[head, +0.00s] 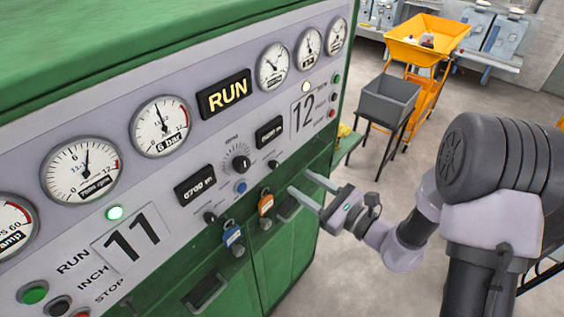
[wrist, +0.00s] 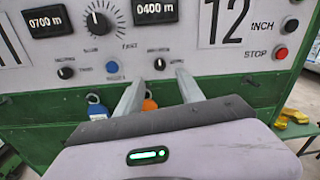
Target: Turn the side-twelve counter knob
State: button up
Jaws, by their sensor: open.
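The side-twelve counter knob (head: 273,165) is a small black knob with a pale pointer mark on the grey panel, below the right counter window (head: 269,131). In the wrist view the knob (wrist: 160,63) shows just beyond and between my fingertips. My gripper (head: 298,182) is open and empty, its two pale fingers pointing at the panel. In the head view its tips are right of and below the knob. They look apart from it; the exact gap cannot be told. In the wrist view the gripper (wrist: 159,75) has nothing between its fingers.
A similar side-eleven knob (head: 210,217) sits left, under its own counter window (head: 195,184). A large dial (head: 240,163) and a blue button (head: 241,187) are nearby. Blue (head: 232,236) and orange (head: 265,204) padlock-like items hang below the panel. A grey bin (head: 390,100) stands behind right.

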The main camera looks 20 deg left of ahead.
aim_at(277, 167)
jog(key=p+x, duration=0.1)
jog(key=x, duration=0.7)
jog(key=shift+s, duration=0.1)
grip_shut()
